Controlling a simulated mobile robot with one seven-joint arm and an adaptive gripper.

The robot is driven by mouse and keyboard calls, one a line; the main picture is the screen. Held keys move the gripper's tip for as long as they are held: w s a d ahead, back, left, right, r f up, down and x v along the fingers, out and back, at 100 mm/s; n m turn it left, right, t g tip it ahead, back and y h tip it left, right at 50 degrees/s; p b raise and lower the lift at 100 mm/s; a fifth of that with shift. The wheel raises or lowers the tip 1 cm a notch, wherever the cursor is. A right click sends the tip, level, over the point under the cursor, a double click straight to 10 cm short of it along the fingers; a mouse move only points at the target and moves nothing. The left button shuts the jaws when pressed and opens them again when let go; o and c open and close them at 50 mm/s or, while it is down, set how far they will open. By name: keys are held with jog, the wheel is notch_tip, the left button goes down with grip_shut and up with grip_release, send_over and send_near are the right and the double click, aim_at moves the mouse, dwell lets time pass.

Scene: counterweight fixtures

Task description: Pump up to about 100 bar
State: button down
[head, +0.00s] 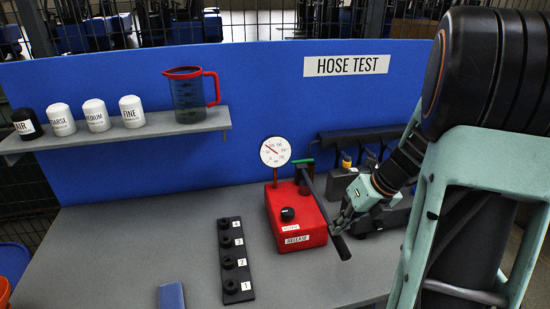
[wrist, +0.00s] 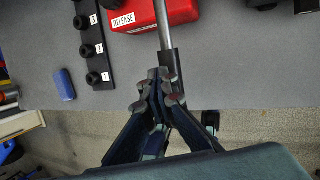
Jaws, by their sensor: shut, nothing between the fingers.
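The red hand pump (head: 290,218) stands on the grey bench, with a black knob on top and a RELEASE label in front. Its white round gauge (head: 275,152) rises behind it; the red needle points up and left, and the numbers are too small to read surely. The pump lever (head: 321,210) slopes down toward the front on the pump's right side. In the wrist view its black grip (wrist: 172,66) ends by my fingertips. My gripper (head: 345,222) is shut and empty, right beside the lever's grip; it shows in the wrist view too (wrist: 159,88). Contact cannot be told.
A black strip (head: 236,260) with several numbered sockets lies left of the pump. A blue block (head: 171,296) sits near the front edge. A shelf (head: 130,138) holds white labelled canisters and a red-rimmed jug (head: 189,94). Dark equipment (head: 375,205) stands right of the pump.

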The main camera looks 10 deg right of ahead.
notch_tip(320, 180, down, 2)
jog(key=shift+b, duration=0.3)
notch_tip(320, 180, up, 13)
jog(key=p, duration=0.7)
jog(key=shift+f, duration=0.1)
jog(key=shift+f+b, duration=0.95)
jog(key=shift+f, duration=0.95)
notch_tip(320, 180, up, 4)
jog(key=shift+f+p, duration=0.1)
jog(key=shift+p, duration=1)
jog(key=shift+w, duration=0.1)
